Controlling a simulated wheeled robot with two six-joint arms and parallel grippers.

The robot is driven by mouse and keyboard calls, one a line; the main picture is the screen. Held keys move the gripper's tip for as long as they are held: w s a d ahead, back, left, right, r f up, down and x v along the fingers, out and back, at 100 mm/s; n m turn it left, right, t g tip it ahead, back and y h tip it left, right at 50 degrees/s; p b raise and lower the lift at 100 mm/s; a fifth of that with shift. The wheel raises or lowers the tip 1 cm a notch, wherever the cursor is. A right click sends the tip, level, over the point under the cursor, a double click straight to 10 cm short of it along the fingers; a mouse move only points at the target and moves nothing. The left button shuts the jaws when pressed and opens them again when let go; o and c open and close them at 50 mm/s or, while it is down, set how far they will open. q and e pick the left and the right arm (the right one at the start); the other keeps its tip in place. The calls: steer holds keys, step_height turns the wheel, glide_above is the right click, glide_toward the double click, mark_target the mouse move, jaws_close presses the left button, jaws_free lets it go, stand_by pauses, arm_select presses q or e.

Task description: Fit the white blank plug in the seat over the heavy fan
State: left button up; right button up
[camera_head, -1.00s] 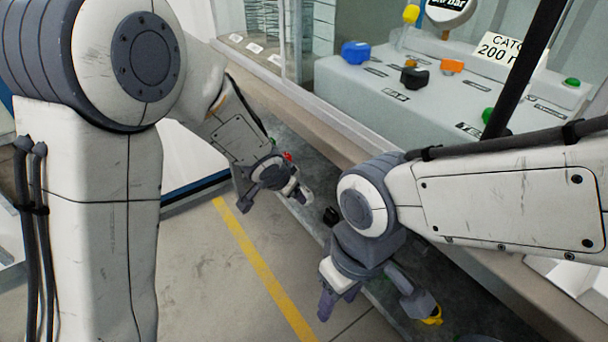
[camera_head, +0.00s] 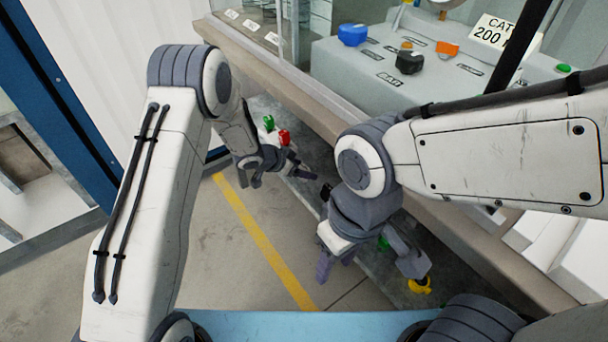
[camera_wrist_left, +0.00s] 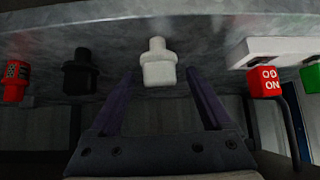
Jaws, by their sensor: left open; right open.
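The white blank plug (camera_wrist_left: 158,68) shows in the left wrist view, with a narrow top and a wider body, against a grey metal shelf (camera_wrist_left: 200,30). My left gripper (camera_wrist_left: 160,80) is open, with one finger on each side of the plug and visible gaps to both. In the head view my left gripper (camera_head: 285,176) is over the shelf; I cannot make out the white plug there. My right gripper (camera_head: 370,268) is open and empty, near a yellow part (camera_head: 420,286). I cannot pick out the seat or the heavy fan.
In the left wrist view a black plug (camera_wrist_left: 80,73) and a red one (camera_wrist_left: 16,80) stand left; a lettered red block (camera_wrist_left: 268,80) is right. A grey housing (camera_head: 340,75) carries blue (camera_head: 352,35), black (camera_head: 409,62) and orange (camera_head: 447,48) parts. Clear floor lies left.

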mark_target(309, 170)
arm_select(q)
steer(key=b+x, duration=0.1)
steer(key=x, duration=0.3)
steer(key=shift+f, duration=0.1)
jaws_close()
